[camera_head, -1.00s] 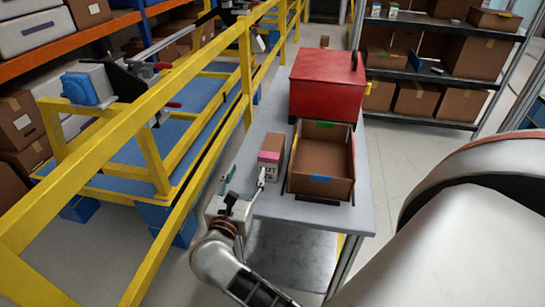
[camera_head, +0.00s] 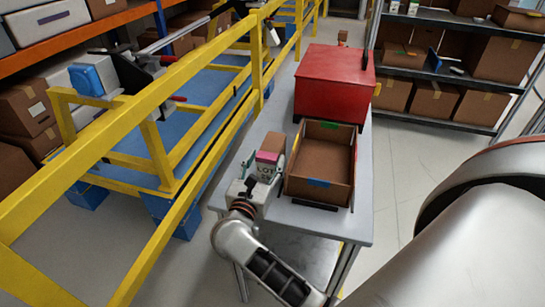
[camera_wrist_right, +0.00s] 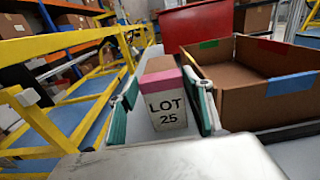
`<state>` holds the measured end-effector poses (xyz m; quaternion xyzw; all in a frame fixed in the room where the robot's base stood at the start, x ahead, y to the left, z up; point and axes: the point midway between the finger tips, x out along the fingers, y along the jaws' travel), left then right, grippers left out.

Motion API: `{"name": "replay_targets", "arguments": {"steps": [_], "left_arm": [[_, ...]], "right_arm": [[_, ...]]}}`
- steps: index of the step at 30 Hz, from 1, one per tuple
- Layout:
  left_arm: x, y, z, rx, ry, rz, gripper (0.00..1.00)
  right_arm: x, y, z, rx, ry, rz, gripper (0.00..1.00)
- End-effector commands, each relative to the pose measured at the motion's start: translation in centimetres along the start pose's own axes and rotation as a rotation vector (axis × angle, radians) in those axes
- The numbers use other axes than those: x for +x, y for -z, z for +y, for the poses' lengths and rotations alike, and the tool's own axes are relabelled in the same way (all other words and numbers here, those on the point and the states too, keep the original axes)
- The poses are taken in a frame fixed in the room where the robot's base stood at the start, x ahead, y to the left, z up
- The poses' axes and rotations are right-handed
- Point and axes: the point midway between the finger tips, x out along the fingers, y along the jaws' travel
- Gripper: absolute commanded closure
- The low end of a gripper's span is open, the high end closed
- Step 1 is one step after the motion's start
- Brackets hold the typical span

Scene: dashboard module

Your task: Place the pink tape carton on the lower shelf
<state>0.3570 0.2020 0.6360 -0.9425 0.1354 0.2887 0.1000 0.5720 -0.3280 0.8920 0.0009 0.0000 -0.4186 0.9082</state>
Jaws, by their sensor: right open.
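The pink tape carton (camera_head: 269,164) stands upright on the grey cart top. It is brown with a pink band and a white "LOT 25" face, which shows clearly in the right wrist view (camera_wrist_right: 167,107). My right gripper (camera_head: 260,177) is open at the carton. In the right wrist view its green-padded fingers (camera_wrist_right: 164,110) lie either side of the carton, with visible gaps. A lower shelf (camera_head: 322,256) of the cart is partly visible under its top. The rack at the right also has a lower shelf (camera_head: 437,123). My left gripper is not in view.
An open brown box (camera_head: 325,154) stands close right of the carton, with a red box (camera_head: 333,88) behind it. A yellow rail (camera_head: 215,100) runs along the left. The rack's lower shelf holds several cartons. Floor is clear between cart and rack.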

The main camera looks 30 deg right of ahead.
Motion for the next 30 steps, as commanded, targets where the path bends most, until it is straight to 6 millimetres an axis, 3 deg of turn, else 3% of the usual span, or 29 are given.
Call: {"name": "replay_targets", "arguments": {"steps": [9,19,24,30], "left_arm": [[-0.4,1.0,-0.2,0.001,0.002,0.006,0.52],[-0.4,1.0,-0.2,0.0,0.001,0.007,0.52],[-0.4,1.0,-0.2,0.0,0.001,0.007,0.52],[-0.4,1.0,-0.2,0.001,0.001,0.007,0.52]], "right_arm": [[4.2,0.2,-0.1,-0.003,0.0,-0.003,0.5],[4.9,0.4,-0.1,-0.001,0.0,0.0,0.5],[4.8,0.4,-0.1,-0.001,0.0,0.0,0.93],[4.8,0.3,-0.1,-0.001,-0.001,-0.003,0.93]]}}
